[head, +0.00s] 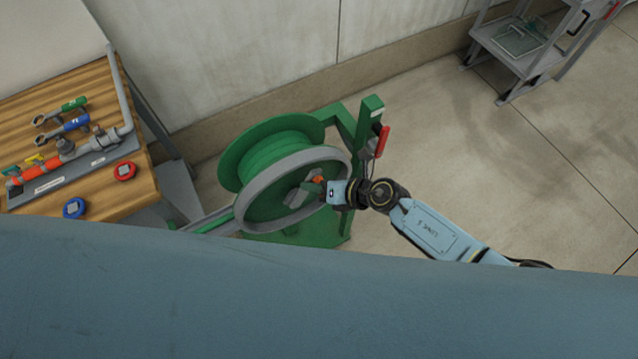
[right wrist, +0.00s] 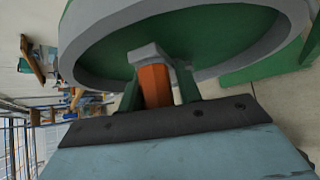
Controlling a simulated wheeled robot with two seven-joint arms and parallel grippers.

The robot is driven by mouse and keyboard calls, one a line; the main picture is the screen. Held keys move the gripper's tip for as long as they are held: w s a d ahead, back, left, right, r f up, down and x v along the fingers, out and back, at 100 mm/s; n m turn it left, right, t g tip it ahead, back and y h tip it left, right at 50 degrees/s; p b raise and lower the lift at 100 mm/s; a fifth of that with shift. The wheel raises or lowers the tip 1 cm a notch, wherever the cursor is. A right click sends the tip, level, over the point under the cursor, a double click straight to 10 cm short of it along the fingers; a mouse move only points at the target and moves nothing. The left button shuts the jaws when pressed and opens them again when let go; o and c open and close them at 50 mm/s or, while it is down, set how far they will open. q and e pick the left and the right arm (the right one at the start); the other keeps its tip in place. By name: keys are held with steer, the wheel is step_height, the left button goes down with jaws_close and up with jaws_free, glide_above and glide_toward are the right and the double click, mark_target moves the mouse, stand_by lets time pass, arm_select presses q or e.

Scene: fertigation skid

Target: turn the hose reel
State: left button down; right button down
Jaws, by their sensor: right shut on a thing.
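The hose reel (head: 272,163) is a green drum with a grey rim, standing on the floor in a green frame (head: 370,112), in the middle of the head view. Its orange crank handle (right wrist: 155,86) sits at the near face of the reel. My right gripper (head: 326,190) is at that face, and in the right wrist view its fingers (right wrist: 160,88) stand on both sides of the orange handle, shut on it. The reel's grey rim (right wrist: 90,60) arches close above the fingers. The handle is mostly hidden by the gripper in the head view. My left gripper is not in view.
A wooden bench (head: 95,90) with valves, pipes and a red knob (head: 125,171) stands at the left. A red-handled item (head: 382,141) hangs on the reel frame. A grey shelf cart (head: 515,50) is at the back right. The floor right of the reel is clear.

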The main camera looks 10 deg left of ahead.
steer(key=shift+s+a+r+g, duration=0.15)
steer(key=shift+s+a+g, duration=0.15)
steer(key=shift+s+a, duration=0.35)
steer(key=c, duration=1.2)
jaws_free()
steer(key=shift+a, duration=0.1)
steer(key=shift+o, duration=0.3)
steer(key=shift+w, duration=0.1)
steer(key=shift+s+d+r+p, duration=0.55)
steer(key=shift+d+r+p, duration=0.3)
steer(key=shift+p, duration=0.3)
steer(key=shift+s+d+r+p, duration=0.5)
steer(key=shift+d+r+p, duration=0.15)
steer(key=shift+r+p, duration=0.4)
steer(key=s+d+r+p, duration=0.1)
steer(key=s+d+r, duration=0.3)
steer(key=d+r, duration=0.2)
steer(key=shift+s+r+p, duration=0.35)
steer(key=shift+s+p, duration=0.05)
